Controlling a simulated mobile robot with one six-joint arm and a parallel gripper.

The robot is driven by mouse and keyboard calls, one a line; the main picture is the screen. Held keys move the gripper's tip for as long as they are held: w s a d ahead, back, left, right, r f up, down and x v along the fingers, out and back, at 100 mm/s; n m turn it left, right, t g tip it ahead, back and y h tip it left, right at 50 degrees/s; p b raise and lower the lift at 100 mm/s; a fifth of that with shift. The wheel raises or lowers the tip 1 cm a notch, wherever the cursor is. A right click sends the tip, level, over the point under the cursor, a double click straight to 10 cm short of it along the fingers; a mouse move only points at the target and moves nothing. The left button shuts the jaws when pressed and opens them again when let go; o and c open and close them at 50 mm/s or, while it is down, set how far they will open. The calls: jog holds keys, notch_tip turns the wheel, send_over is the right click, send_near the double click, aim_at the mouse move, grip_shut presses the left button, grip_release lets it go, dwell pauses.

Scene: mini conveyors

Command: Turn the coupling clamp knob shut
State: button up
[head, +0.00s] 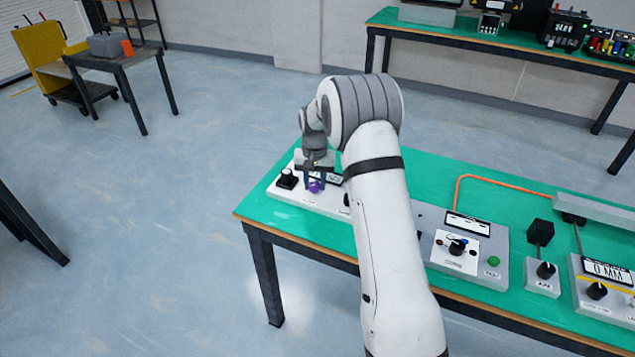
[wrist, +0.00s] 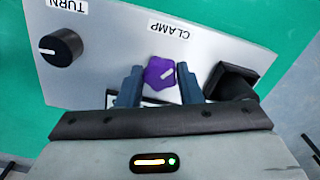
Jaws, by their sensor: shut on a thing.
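The clamp knob is purple and lobed, with a pale pointer line on top. In the wrist view the clamp knob (wrist: 160,76) sits on the light panel below the upside-down word CLAMP, and its pointer slants. My gripper (wrist: 160,84) has its two blue-grey fingers on either side of the knob, shut on it. In the head view the knob (head: 315,187) shows at the left end of the green table, under my gripper (head: 315,178). My arm hides part of the panel there.
A black TURN knob (wrist: 61,47) is on the same panel. A black block (wrist: 232,82) stands close beside the right finger.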

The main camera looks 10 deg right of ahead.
aim_at(315, 185)
jog(key=shift+w+r+m, duration=0.15)
jog(key=shift+m, duration=0.85)
jog(key=o, duration=1)
jog(key=shift+c, duration=0.2)
notch_tip(315, 185, up, 8)
jog(key=shift+f, duration=0.2)
